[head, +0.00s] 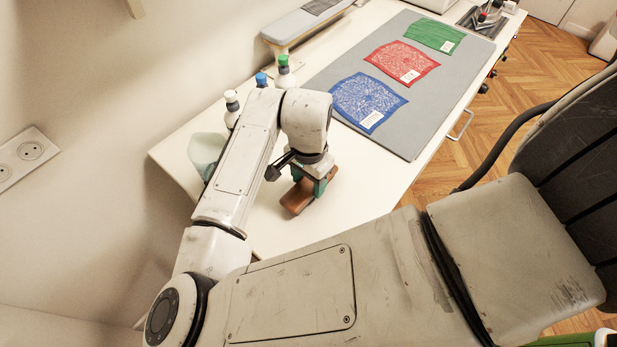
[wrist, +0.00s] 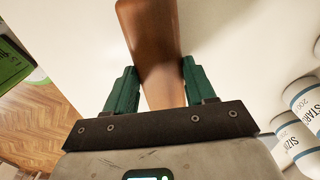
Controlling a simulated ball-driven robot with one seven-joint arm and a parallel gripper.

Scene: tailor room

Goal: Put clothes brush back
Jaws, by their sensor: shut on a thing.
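The clothes brush shows as a brown wooden body (head: 299,195) under my gripper (head: 313,179) near the close end of the white table. In the wrist view the brown brush (wrist: 156,50) lies between the two green fingers of my gripper (wrist: 161,90), which are shut on its sides. Its bristles are hidden from both views. I cannot tell whether the brush touches the tabletop or is held just above it.
The white table (head: 355,187) is clear around the brush. Bottles with white, blue and green caps (head: 283,60) stand behind my arm, beside a pale translucent container (head: 204,152). A grey mat (head: 407,143) bears blue, red and green cloths.

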